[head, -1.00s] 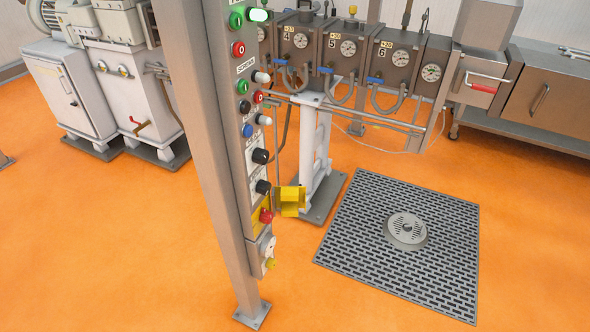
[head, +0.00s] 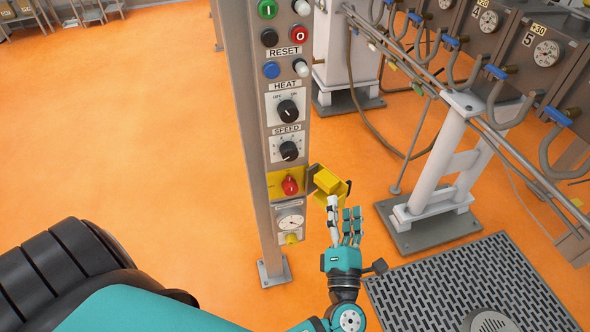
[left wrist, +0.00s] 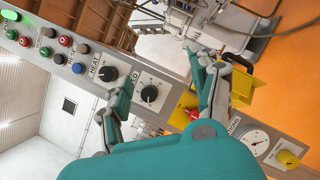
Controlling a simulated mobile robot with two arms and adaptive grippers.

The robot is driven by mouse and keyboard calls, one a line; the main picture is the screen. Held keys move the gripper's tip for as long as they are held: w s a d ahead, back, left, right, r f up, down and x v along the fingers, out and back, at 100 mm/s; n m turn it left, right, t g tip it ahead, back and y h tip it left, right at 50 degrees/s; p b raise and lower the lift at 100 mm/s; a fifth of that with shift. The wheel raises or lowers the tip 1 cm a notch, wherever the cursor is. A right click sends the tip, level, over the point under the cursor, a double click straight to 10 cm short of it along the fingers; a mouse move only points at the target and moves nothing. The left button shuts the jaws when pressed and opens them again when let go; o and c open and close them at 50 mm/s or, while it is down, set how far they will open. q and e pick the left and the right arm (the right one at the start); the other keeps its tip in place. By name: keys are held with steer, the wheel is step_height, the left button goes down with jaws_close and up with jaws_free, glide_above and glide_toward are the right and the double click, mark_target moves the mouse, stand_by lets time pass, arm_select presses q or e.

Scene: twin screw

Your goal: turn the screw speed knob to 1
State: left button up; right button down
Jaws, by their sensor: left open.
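The black screw speed knob (head: 289,151) sits under the SPEED label on a tall grey control post. Its pointer is too small to read against the scale. It also shows in the left wrist view (left wrist: 149,93), between my fingers as seen from there. My left gripper (head: 343,210) is open and empty, with its fingers pointing up, right of the post and lower than the knob in the head view. It is apart from the knob. In the left wrist view its fingers (left wrist: 165,78) are spread wide. My right gripper is not in view.
The HEAT knob (head: 288,110) is just above the speed knob. Below are a red emergency knob (head: 290,185), an open yellow cover (head: 327,181) jutting right near my fingers, and a gauge (head: 290,222). Pipes and a white stand (head: 443,160) are at the right.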

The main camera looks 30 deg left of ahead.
arm_select(q)
steer(key=s+a+r+n+g+y+b, duration=0.25)
steer(key=s+a+n+g, duration=0.3)
steer(key=n, duration=0.55)
steer(key=p, duration=0.4)
glide_toward(291, 155)
steer(key=shift+n+g+y, duration=0.4)
steer(key=shift+g+y, duration=0.05)
steer(key=x, duration=0.9)
steer(key=shift+w+d, duration=0.1)
steer(key=shift+w, duration=0.3)
steer(key=shift+w+a+f, duration=0.1)
steer(key=shift+w+a, duration=0.15)
steer(key=shift+a, duration=0.1)
arm_select(e)
steer(key=shift+a+r, duration=0.2)
steer(key=shift+r, duration=0.15)
arm_select(q)
steer(key=c, duration=1.2)
arm_select(e)
steer(key=shift+a, duration=0.2)
